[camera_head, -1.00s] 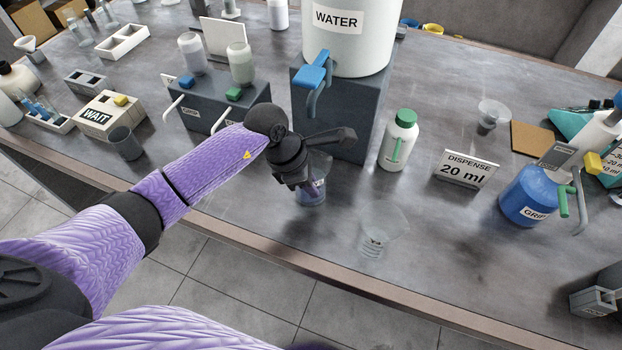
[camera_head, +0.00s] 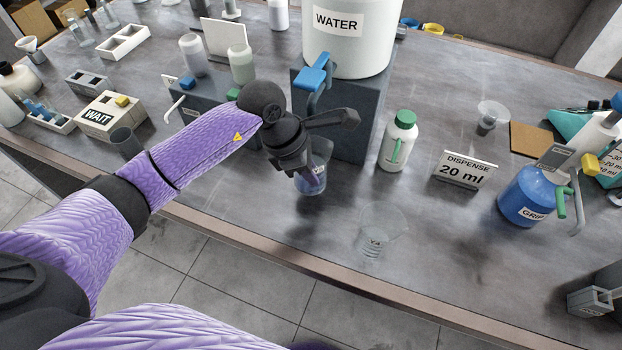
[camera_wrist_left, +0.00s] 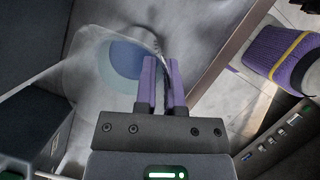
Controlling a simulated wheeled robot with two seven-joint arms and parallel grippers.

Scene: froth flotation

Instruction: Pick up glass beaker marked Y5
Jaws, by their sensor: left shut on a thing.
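My left gripper (camera_head: 306,172) is shut on the wall of a clear glass beaker (camera_head: 312,185) in front of the water tank's stand. The beaker has a bluish bottom or contents; I cannot read its mark. In the left wrist view, the purple fingers (camera_wrist_left: 163,75) pinch the wall of the beaker (camera_wrist_left: 108,62). It seems held a little above the bench, with a dark shadow below it. Another clear beaker (camera_head: 378,232), whose mark looks like Y4, stands upright near the bench's front edge, to the right. My right gripper is not in view.
The white water tank (camera_head: 348,45) with a blue-handled tap (camera_head: 315,72) stands behind the gripper. The front middle bench is mostly clear.

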